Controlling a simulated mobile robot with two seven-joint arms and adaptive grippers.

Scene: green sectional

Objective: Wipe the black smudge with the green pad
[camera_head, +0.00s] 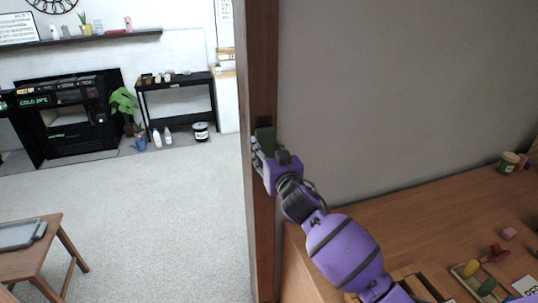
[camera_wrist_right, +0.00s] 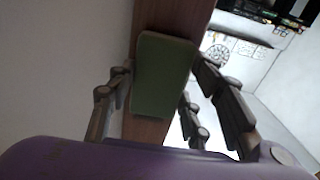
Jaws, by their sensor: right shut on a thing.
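The green pad (camera_head: 266,139) is in my right gripper (camera_head: 262,150), which is shut on it at the wooden post beside the grey wall. In the right wrist view the green pad (camera_wrist_right: 163,78) lies between the fingers of the right gripper (camera_wrist_right: 165,84), its broad face toward the camera and the wooden post behind it. A small dark patch (camera_head: 263,120) shows on the post just above the pad; I cannot tell if it is the black smudge. Whether the pad touches the post is unclear. My left gripper is out of view.
The wooden post (camera_head: 258,60) stands at the end of the grey wall (camera_head: 400,90). A wooden counter (camera_head: 440,215) at the lower right holds a jar (camera_head: 508,162), a pink block (camera_head: 508,233) and a small tray of coloured pieces. Open carpet (camera_head: 160,210) lies left of the post.

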